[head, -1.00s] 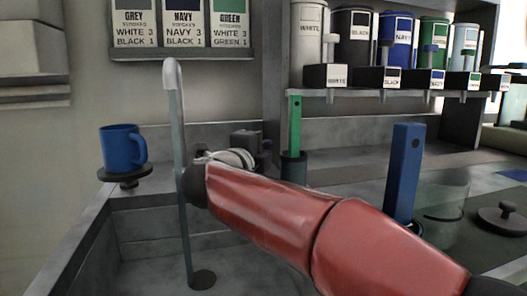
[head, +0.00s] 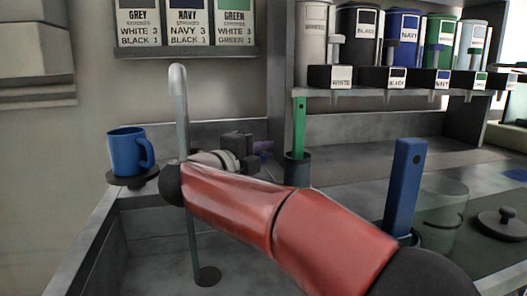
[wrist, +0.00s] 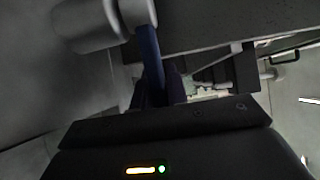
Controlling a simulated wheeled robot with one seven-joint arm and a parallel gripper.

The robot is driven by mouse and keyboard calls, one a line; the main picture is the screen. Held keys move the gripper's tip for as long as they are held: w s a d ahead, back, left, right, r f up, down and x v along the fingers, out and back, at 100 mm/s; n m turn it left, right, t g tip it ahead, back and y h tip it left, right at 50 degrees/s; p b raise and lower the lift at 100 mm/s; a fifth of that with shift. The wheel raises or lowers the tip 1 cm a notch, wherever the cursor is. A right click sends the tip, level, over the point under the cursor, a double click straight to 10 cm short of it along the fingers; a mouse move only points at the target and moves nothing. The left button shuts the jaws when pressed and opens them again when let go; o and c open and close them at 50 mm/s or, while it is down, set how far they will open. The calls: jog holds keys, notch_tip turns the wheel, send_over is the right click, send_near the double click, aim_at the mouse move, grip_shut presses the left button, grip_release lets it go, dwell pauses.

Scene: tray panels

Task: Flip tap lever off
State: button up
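The tap spout (head: 178,85), a pale hooked pipe, stands behind my red arm in the head view. A thin grey-blue line runs below it to a round dark drain (head: 207,276); I cannot tell whether it is water or pipe. My gripper (head: 250,147) is behind the arm's elbow, right of the spout, with a small purple-blue part (head: 263,149) beside it. In the wrist view, a blue bar (wrist: 150,58), perhaps the tap lever, extends from a pale cylinder towards my gripper (wrist: 164,90). The fingers are dark and unclear; contact and opening cannot be told.
A blue mug (head: 127,152) stands on a dark round stand at the left. A green-handled tool (head: 299,128) in a dark cup and a blue upright bar (head: 404,185) stand to the right. A shelf (head: 360,92) carries coloured canisters. Clear counter lies behind.

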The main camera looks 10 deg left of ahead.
jog(key=o, duration=0.4)
